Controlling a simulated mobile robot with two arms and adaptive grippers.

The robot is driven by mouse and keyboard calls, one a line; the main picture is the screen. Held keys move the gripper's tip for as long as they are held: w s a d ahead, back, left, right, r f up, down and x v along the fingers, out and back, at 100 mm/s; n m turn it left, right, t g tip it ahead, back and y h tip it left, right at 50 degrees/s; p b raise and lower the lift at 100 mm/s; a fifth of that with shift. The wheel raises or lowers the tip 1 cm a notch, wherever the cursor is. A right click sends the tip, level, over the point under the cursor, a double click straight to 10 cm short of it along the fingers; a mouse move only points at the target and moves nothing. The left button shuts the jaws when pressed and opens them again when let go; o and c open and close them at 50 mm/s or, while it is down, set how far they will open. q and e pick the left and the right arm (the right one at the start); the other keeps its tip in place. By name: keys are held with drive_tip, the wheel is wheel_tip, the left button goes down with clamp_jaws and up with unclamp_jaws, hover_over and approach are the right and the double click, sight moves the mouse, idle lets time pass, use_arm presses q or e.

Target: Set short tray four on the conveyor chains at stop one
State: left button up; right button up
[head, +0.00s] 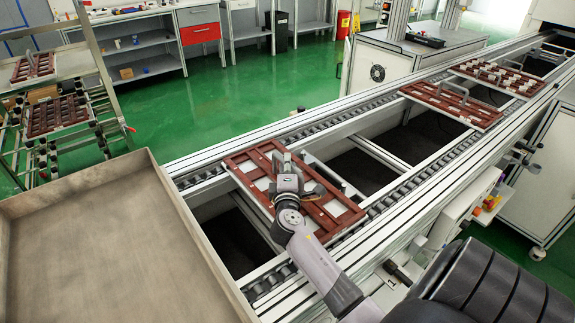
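A reddish-brown tray (341,212) with pale square cells lies level across the conveyor (402,172), spanning from the far chain (325,123) to the near chain (386,200). I cannot tell whether it rests on the chains or hangs just above them. My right gripper (285,166) is over the tray's middle, its arm reaching in from the lower right. The gripper hides the tray's centre and any handle there. Its fingertips are hidden, so its grip does not show. No tray number or stop mark can be read. My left gripper is not in view.
Two similar trays (437,107) (503,74) sit farther along the conveyor at upper right. A rack at left holds more trays (57,115) (30,68). A large empty grey bin (100,245) fills the lower left. The conveyor between the trays is clear.

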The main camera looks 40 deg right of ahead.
drive_tip(key=shift+o, duration=1.3)
drive_tip(key=shift+r, duration=0.15)
drive_tip(key=shift+s+a, duration=0.1)
drive_tip(key=shift+a, duration=0.05)
drive_tip(key=v, duration=1.1)
drive_tip(key=shift+s+a+r, duration=0.1)
drive_tip(key=shift+s+a, duration=0.1)
drive_tip(key=shift+s, duration=0.05)
